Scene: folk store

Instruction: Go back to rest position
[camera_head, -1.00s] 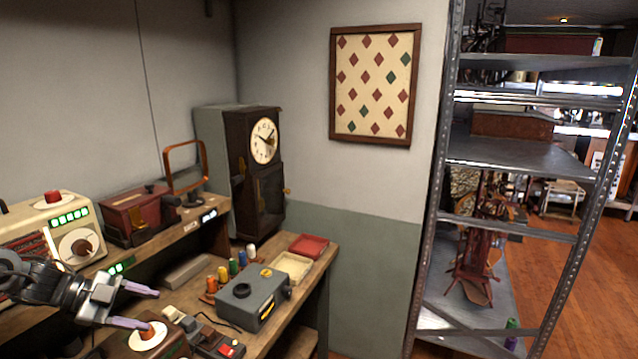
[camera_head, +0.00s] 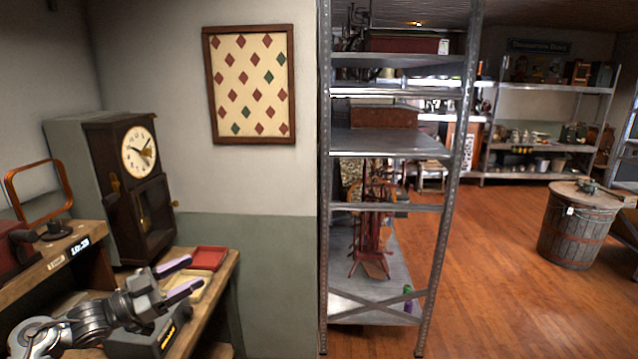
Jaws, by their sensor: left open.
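My left gripper (camera_head: 183,275) reaches in from the lower left, over the wooden workbench (camera_head: 226,270). Its two purple-tipped fingers are apart with nothing between them. It is above the grey box (camera_head: 170,338) and in front of the cream tray (camera_head: 200,288), which it partly hides. A red tray (camera_head: 208,258) lies just behind the fingers. I cannot tell whether the fingers touch the cream tray. My right gripper does not show.
A dark wooden clock (camera_head: 140,195) stands behind the bench. An orange-framed mirror (camera_head: 38,192) is on the raised shelf at left. A metal shelf rack (camera_head: 437,230) stands right of the bench. A barrel (camera_head: 570,235) stands on the open wooden floor (camera_head: 490,270).

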